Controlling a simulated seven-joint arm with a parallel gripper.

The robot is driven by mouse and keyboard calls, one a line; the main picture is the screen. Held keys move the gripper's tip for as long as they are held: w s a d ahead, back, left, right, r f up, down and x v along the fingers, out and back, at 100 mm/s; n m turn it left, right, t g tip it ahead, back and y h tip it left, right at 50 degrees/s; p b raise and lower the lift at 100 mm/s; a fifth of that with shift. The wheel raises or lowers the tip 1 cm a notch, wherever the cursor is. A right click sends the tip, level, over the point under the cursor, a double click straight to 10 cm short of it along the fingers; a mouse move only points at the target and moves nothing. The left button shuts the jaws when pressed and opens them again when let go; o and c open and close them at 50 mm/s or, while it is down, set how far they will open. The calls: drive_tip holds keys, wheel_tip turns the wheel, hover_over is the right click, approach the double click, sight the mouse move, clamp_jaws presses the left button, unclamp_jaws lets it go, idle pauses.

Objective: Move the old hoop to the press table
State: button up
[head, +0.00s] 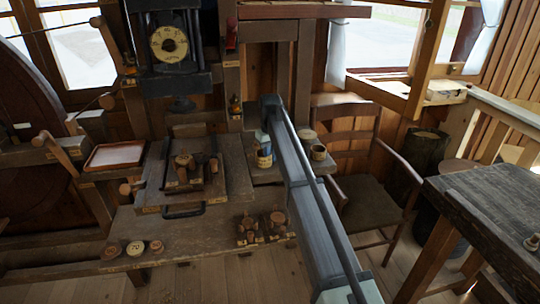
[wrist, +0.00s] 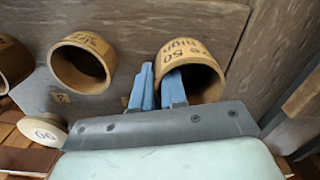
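A tan wooden hoop with dark lettering, partly read as "50" (wrist: 207,57), is at the right of the wrist view. My gripper (wrist: 158,88) has its blue fingers close together on either side of this hoop's left wall, one finger inside the opening. The fingers appear shut on the wall. Whether this is the old hoop cannot be read. In the head view my gripper (head: 262,139) is at the small shelf beside the press, with a labelled hoop (head: 265,158) just under it. The press (head: 172,62) stands at the upper left, over a wooden table (head: 236,172).
Another hoop (wrist: 83,62) and a pale disc (wrist: 42,130) are left of my fingers. An open hoop (head: 318,153) shows right of my arm. A board with turned pieces (head: 184,163) lies on the table. A chair (head: 365,205) and dark bench (head: 490,200) are right.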

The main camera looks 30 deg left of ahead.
drive_tip(key=o, duration=0.4)
drive_tip(key=shift+c, duration=0.2)
drive_tip(key=shift+r, duration=0.1)
wheel_tip(320, 180, up, 12)
idle(0.4)
